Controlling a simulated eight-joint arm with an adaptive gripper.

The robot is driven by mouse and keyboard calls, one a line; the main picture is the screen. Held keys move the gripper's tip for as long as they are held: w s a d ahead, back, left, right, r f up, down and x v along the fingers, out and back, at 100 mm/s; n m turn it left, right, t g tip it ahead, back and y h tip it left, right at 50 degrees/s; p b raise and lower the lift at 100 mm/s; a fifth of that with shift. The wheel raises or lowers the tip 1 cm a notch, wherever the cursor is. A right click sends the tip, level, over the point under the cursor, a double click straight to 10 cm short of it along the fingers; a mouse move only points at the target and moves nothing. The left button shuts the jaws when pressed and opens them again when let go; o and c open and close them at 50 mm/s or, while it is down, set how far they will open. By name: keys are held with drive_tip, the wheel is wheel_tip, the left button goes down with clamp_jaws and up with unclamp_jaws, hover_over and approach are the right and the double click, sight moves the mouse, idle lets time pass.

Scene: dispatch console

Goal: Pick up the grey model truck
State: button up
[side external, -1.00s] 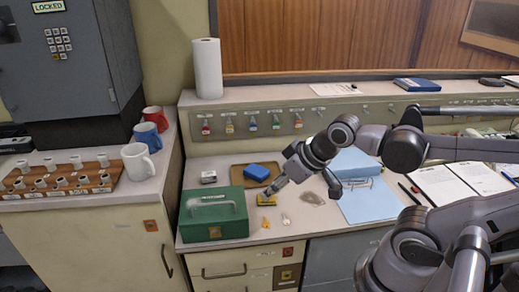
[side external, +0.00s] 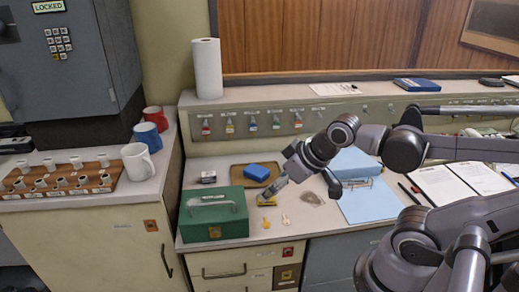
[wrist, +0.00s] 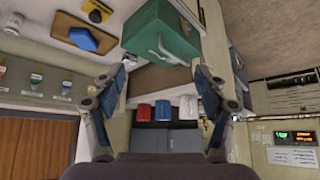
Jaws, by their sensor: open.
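A small grey, boxy object (side external: 208,177), which may be the grey model truck, lies on the counter behind the green cash box and left of the brown tray.
The green cash box (side external: 213,215) stands at the counter's front left. The brown tray (side external: 236,174) holds a blue object (side external: 257,171). Small pale and orange items lie in front of my gripper. A blue folder (side external: 368,200) lies to the right. Mugs (side external: 139,162) stand on the left cabinet.

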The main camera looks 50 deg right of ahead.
idle(0.3)
drive_tip(key=w+d+r+n+g, duration=0.15)
drive_tip(key=w+r+n, duration=0.25)
drive_tip(key=w+n, duration=0.5)
drive_tip(key=n+g+h, duration=0.2)
drive_tip(key=n+h, duration=0.1)
drive_tip(key=n, duration=1.6)
hover_over(209, 175)
drive_tip(key=s+a, duration=0.3)
wheel_tip(209, 175, down, 16)
drive_tip(key=x, duration=0.6)
drive_tip(key=shift+s+d, duration=0.15)
drive_tip(key=shift+x, duration=2.65)
drive_tip(key=shift+s+f, duration=0.1)
drive_tip(key=shift+s, duration=0.05)
